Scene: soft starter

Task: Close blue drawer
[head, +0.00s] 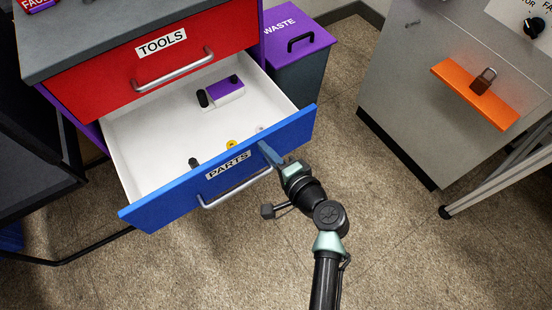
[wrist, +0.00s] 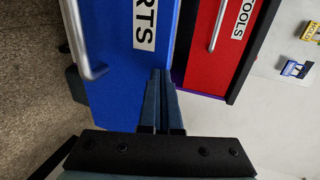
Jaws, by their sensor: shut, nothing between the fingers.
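The blue drawer (head: 152,212), labelled PARTS, stands pulled out under the red drawer in the head view. Its white inside holds a few small items. A grey bar handle (head: 233,190) runs along its front. My gripper (head: 266,150) is at the right part of the blue front, near its top edge and past the label. The fingers are shut with nothing between them. In the wrist view the closed fingertips (wrist: 160,76) lie over the blue front (wrist: 115,95), beside the PARTS label. I cannot tell whether they touch it.
The red TOOLS drawer (head: 100,75) above is shut. A purple-lidded waste bin (head: 297,38) stands behind on the right. A grey cabinet (head: 410,90) with an orange shelf (head: 475,95) is at the right. The floor (head: 400,245) in front is mostly clear.

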